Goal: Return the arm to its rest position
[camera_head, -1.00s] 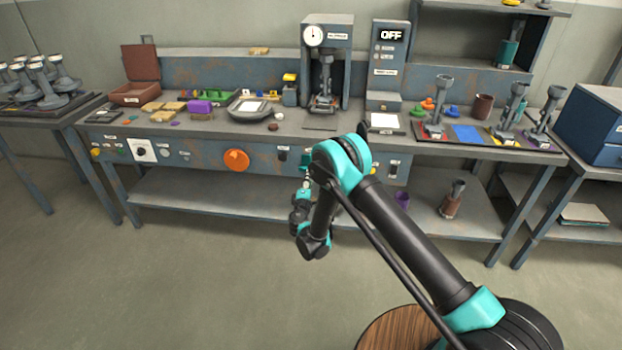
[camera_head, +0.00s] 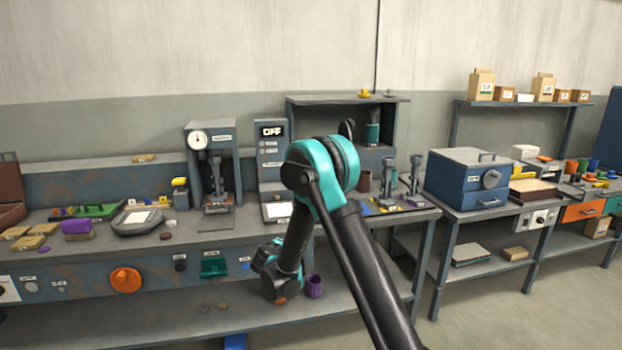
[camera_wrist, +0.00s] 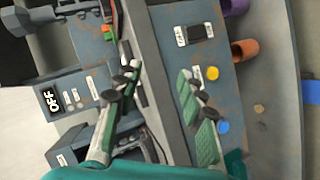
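My arm (camera_head: 355,260) rises from the bottom edge of the head view to a teal elbow, then bends down in front of the bench. Its wrist section (camera_head: 272,262) hangs before the bench's front panel and lower shelf. My fingers are not clearly visible in the head view. In the wrist view my gripper (camera_wrist: 157,78) shows two green-padded fingers spread apart, with nothing held between them. The bench panel and a device reading OFF lie beyond them.
The bench (camera_head: 110,245) carries a gauge press (camera_head: 197,140) and an OFF display unit (camera_head: 271,150). A purple cup (camera_head: 313,287) is on the lower shelf near my wrist. A blue oven-like box (camera_head: 470,175) stands on the right table (camera_head: 460,212). Floor is open at lower right.

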